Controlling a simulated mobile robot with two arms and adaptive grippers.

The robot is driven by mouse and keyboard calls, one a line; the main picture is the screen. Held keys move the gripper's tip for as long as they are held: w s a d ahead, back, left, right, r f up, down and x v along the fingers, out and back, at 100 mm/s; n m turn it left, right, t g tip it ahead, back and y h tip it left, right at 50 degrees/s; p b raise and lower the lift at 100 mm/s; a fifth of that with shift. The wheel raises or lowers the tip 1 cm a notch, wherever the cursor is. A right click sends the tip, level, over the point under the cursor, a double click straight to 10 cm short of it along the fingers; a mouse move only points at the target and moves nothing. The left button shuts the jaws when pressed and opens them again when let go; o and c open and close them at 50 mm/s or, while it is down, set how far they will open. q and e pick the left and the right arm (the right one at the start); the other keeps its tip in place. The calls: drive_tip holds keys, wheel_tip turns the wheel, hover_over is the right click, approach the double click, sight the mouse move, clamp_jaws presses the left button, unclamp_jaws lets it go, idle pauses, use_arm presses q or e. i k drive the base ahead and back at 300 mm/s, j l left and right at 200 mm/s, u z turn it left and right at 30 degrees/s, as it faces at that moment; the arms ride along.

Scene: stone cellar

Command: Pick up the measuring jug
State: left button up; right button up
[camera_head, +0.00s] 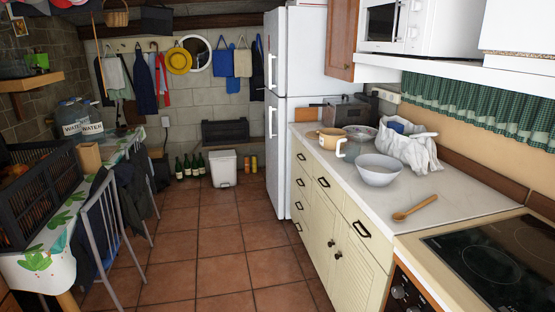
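Neither of my grippers shows in the head view.
A wooden spoon (415,207) lies near the cooktop (497,262). A crumpled white bag (408,147) and a dark toaster (343,111) stand farther back. A white fridge (297,120) is beyond the counter. The tiled floor (215,235) is clear between counter and left table (55,235).

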sight(353, 141)
drive_tip(key=i+z, duration=0.1)
drive_tip(key=i, duration=0.5)
drive_tip(key=i+j+z, duration=0.15)
drive_tip(key=i, duration=0.4)
drive_tip(key=i+j+z, duration=0.1)
drive_tip(key=i, duration=0.45)
